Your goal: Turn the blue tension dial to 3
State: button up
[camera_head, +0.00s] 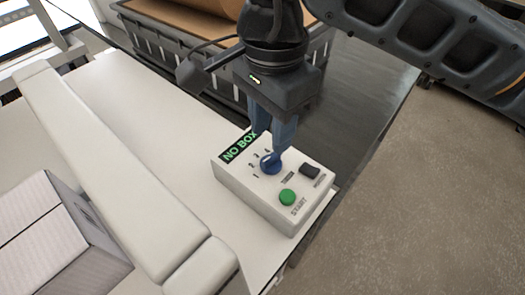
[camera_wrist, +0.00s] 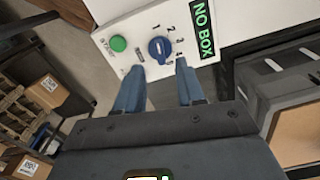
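The blue tension dial (camera_head: 270,164) sits on top of a white control box (camera_head: 235,177), with small numbers printed around one side of it. It also shows in the wrist view (camera_wrist: 160,48), where a pale mark runs along its handle; I cannot tell for sure which number it points to. My gripper (camera_head: 273,150) points down at the dial. In the wrist view its two blue fingers (camera_wrist: 159,65) are apart, with a clear gap between them. The dial shows just beyond this gap. I cannot tell whether either finger touches it.
The box also has a green start button (camera_head: 287,197), a black switch (camera_head: 310,171) and a display reading "NO BOX" (camera_head: 239,147). A long white bar (camera_head: 120,170) and a grey-white carton (camera_head: 50,240) are at left. A dark crate (camera_head: 185,60) stands behind.

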aim_at(270, 158)
jog(key=shift+f+p, duration=0.5)
jog(key=shift+f, duration=2.35)
jog(key=shift+c, duration=0.2)
grip_shut()
